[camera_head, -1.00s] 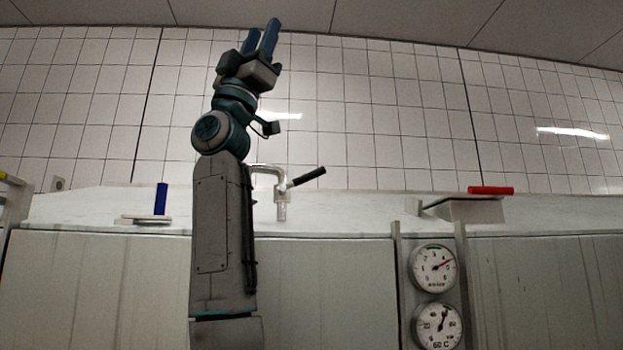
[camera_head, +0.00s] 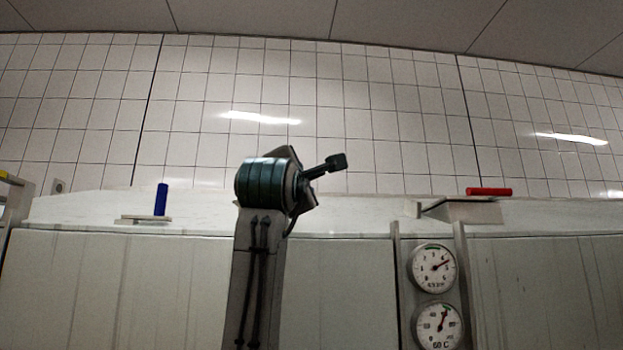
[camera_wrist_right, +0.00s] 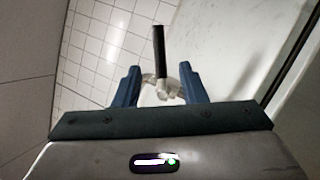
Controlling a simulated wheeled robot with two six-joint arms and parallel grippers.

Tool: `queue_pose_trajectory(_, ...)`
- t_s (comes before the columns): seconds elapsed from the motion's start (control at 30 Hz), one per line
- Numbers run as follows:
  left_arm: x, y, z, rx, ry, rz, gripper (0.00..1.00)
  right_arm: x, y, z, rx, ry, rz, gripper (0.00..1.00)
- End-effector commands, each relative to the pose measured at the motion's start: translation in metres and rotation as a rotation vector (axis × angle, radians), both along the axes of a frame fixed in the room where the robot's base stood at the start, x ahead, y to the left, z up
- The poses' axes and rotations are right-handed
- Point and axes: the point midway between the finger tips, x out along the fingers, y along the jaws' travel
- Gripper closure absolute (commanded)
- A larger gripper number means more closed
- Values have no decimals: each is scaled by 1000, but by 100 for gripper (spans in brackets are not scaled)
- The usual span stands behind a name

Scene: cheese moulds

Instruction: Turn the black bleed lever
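The black bleed lever (camera_wrist_right: 159,50) shows in the right wrist view, its bar pointing up the picture from a pale metal valve fitting (camera_wrist_right: 166,88). My right gripper (camera_wrist_right: 160,70) is open, with one blue finger on each side of the fitting and the base of the lever. The fingers look apart from the lever; I cannot tell whether they touch the fitting. In the head view my right arm hides the lever, the fitting and the gripper's fingers. My left gripper is in neither view.
A long pale vat (camera_head: 340,285) spans the head view. A blue upright handle (camera_head: 161,199) stands at its left and a red handle (camera_head: 490,191) lies at its right. Two round gauges (camera_head: 434,268) hang on its front. A tiled wall (camera_head: 400,120) stands behind.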

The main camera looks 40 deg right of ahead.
Motion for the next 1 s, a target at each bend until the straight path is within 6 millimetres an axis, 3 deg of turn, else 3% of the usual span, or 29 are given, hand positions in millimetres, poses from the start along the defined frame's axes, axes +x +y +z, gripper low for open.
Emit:
queue_pose_trajectory(0.53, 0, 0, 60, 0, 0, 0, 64, 54, -62, 34, 1, 3, -3, 62)
queue_pose_trajectory(1.0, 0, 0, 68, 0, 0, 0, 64, 66, -75, 36, 1, -1, 0, 62)
